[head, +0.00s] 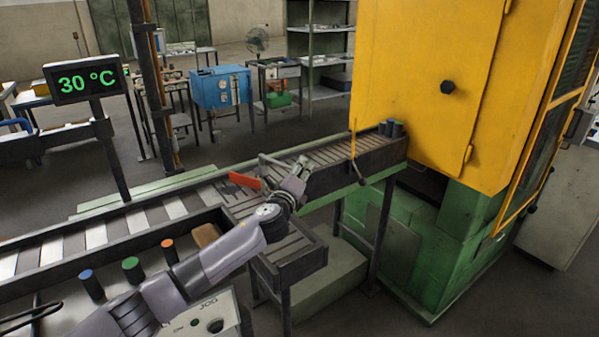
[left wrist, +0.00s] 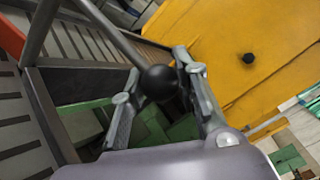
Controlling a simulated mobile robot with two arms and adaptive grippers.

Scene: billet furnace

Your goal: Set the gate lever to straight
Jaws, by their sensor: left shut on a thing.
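The gate lever shows in the left wrist view as a grey rod (left wrist: 110,32) ending in a black ball knob (left wrist: 158,82). My left gripper (left wrist: 153,77) is shut on this knob, one finger on each side of it. In the head view my left gripper (head: 298,178) is over the roller conveyor (head: 330,176), and it hides the knob. A red gate plate (head: 244,181) stands slantwise across the conveyor just left of the gripper. Its red edge also shows at the left of the left wrist view (left wrist: 10,38). My right gripper is out of view.
The yellow and green furnace (head: 430,80) stands at the right, with dark billets (head: 391,128) on the conveyor by it. A side chute (head: 290,247) branches towards me. A panel with blue, green and orange-topped buttons (head: 132,268) is at lower left.

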